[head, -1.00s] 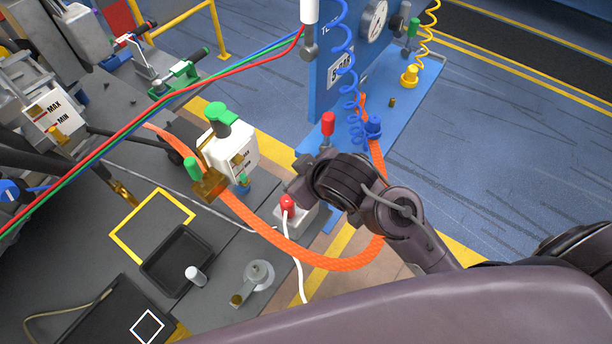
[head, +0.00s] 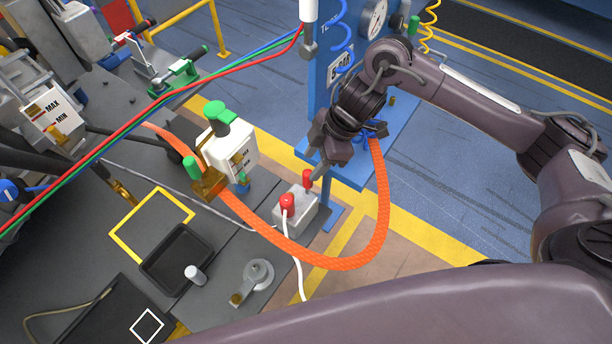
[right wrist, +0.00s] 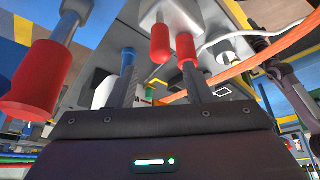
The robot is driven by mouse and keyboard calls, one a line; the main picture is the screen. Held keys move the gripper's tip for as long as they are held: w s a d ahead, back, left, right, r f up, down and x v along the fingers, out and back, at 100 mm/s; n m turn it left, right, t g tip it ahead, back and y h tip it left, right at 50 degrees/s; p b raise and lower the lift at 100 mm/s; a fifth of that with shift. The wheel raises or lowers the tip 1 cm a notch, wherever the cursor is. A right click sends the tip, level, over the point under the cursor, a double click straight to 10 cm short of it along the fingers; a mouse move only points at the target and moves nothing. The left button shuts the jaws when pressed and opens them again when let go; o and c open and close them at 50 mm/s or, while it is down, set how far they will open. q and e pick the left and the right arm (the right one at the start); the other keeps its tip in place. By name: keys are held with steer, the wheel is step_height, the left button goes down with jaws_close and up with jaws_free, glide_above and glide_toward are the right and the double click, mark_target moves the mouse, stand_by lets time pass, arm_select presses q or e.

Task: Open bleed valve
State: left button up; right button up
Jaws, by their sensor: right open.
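My right gripper (head: 313,166) is open and empty, pointing down at the right side of a white box (head: 297,208) with two red-capped parts. One red cap (head: 307,178) stands close to the fingertips; I cannot tell if they touch. The other red cap (head: 287,201) sits at the box's left, by a white cable. The right wrist view shows red handles near the fingers, one of them large and close (right wrist: 38,80). A white bottle (head: 232,150) with a green cap stands left, with a brass fitting with a green knob (head: 193,168) beside it. Which part is the bleed valve is unclear.
A thick orange hose (head: 340,262) loops past the white box. A blue stand (head: 375,165) with a gauge rises behind my right arm. A black tray (head: 176,262), a small white cylinder (head: 195,275) and a grey round part (head: 259,274) lie on the grey surface.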

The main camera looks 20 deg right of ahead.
mark_target(310, 172)
steer(key=x, duration=0.2)
steer(key=p+x, duration=0.1)
steer(key=x, duration=0.2)
steer(key=shift+d+f+p, duration=0.2)
steer(key=shift+f+p, duration=0.2)
steer(key=shift+f, duration=0.05)
steer(key=shift+x, duration=0.8)
steer(key=shift+d, duration=0.1)
jaws_close()
